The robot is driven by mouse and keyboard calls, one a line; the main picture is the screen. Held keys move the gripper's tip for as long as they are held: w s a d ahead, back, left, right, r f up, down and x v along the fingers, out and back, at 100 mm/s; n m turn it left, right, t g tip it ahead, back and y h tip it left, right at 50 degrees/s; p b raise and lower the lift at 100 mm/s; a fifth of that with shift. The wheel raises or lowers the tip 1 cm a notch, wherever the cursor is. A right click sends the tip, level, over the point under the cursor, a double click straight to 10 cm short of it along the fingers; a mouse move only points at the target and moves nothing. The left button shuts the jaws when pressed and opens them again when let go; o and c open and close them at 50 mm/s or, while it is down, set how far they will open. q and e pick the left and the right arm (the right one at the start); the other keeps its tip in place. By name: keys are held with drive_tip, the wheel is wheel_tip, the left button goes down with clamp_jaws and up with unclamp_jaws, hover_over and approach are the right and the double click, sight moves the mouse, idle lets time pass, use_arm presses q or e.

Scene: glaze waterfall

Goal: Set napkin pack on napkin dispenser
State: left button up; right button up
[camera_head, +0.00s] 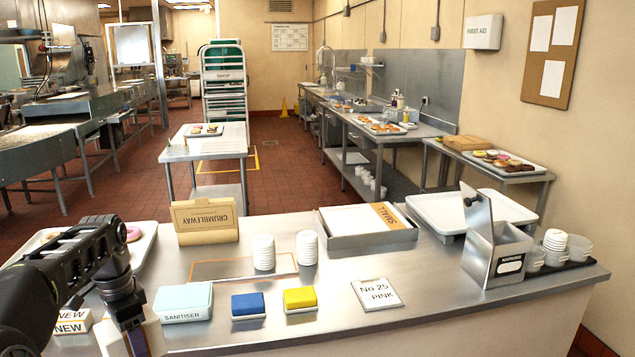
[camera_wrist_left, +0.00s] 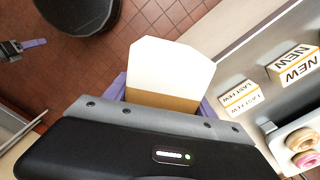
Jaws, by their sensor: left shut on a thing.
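The napkin pack (camera_wrist_left: 170,68), white with a tan band, is held between the lilac fingers of my left gripper (camera_wrist_left: 165,98) in the left wrist view. In the head view my left gripper (camera_head: 138,340) is at the lower left, over the counter's front edge, and a pale edge shows beside it, partly cut off. The napkin dispenser (camera_head: 510,267), a metal box labelled NAPKINS, stands at the counter's right end with its lid (camera_head: 479,222) raised. It is far right of my left gripper. What seems to be my right gripper (camera_wrist_left: 22,47) is small at the left of the wrist view.
The steel counter (camera_head: 425,310) carries a sanitiser box (camera_head: 183,302), a blue sponge (camera_head: 248,305), a yellow sponge (camera_head: 300,299), cup stacks (camera_head: 264,252), a Crumbleway box (camera_head: 205,221) and a price card (camera_head: 377,294). Cups (camera_head: 555,242) stand right of the dispenser. Bare counter lies before it.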

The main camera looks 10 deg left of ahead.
sight(160, 356)
use_arm(q)
drive_tip(key=d+f+n, duration=0.1)
drive_tip(key=d+n, duration=0.1)
drive_tip(key=w+d+f+n, duration=0.1)
drive_tip(key=d+f+n, duration=0.1)
drive_tip(key=n, duration=0.1)
drive_tip(key=shift+w+d+f, duration=0.15)
drive_tip(key=shift+d+f, duration=0.05)
drive_tip(key=shift+f, duration=0.1)
drive_tip(key=d+f+n, duration=0.1)
drive_tip(key=d+f, duration=0.2)
drive_tip(key=d, duration=0.6)
drive_tip(key=d+f+n, duration=0.1)
drive_tip(key=d+f, duration=0.2)
drive_tip(key=d, duration=0.6)
drive_tip(key=shift+s+f, duration=0.2)
drive_tip(key=shift+s, duration=0.05)
drive_tip(key=s+f, duration=0.4)
drive_tip(key=f, duration=1.1)
